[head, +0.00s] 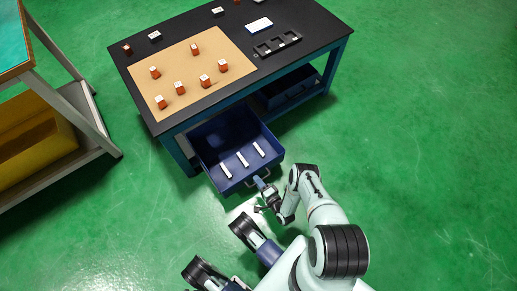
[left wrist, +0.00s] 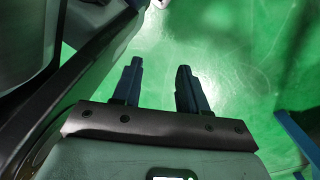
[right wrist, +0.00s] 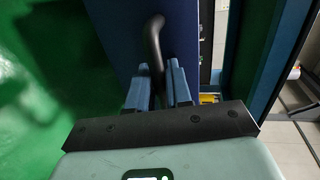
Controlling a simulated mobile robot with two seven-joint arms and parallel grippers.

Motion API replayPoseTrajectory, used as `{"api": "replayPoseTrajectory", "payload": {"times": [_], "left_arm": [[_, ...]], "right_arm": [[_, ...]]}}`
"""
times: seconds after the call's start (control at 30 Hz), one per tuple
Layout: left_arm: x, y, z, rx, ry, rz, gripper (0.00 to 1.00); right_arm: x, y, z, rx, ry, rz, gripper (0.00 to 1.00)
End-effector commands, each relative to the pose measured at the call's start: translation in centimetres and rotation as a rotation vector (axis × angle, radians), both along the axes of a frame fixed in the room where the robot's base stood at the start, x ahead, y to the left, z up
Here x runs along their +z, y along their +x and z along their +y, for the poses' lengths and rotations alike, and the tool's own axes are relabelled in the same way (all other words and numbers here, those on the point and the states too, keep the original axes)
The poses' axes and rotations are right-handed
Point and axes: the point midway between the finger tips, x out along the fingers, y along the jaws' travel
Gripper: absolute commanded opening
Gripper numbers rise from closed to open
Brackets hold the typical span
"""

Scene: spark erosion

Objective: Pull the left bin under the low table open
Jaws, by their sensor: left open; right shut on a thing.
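The left bin (head: 212,153) is a dark blue open-topped drawer under the low black-topped table (head: 137,76). It stands pulled out from the table's front, with several white bars lying inside. My right gripper (head: 262,184) is at the bin's front and shut on its handle. In the right wrist view, the dark curved handle (right wrist: 154,40) runs down between the fingers (right wrist: 158,88), in front of the blue bin front (right wrist: 120,35). My left gripper (left wrist: 158,85) is open and empty above the green floor in the left wrist view.
A second blue bin (head: 290,88) sits under the table at the right. Several orange blocks stand on a tan mat (head: 187,104) on the table; a black tray (head: 278,44) lies beside it. A yellow container (head: 35,140) is on a rack at the left. Green floor is clear at right.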

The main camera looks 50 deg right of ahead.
Motion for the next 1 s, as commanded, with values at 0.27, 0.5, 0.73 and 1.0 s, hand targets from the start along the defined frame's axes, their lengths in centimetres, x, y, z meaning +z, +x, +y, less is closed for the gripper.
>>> {"api": "replayPoseTrajectory", "payload": {"times": [0.27,0.5,0.73,1.0], "left_arm": [[0.0,0.0,0.0,0.000,0.000,0.000,0.43],[0.1,0.1,0.0,0.000,0.000,-0.003,0.43],[1.6,2.1,-0.2,-0.007,0.005,-0.071,0.43],[4.1,5.4,-0.7,-0.015,0.011,-0.180,0.43]], "right_arm": [[0.0,0.0,0.0,0.001,-0.001,0.001,0.34],[0.0,-0.2,0.0,0.000,-0.001,0.001,0.34],[0.8,-3.4,0.8,0.000,0.001,0.005,0.34],[2.1,-9.2,2.2,0.000,0.002,0.004,0.34]]}}
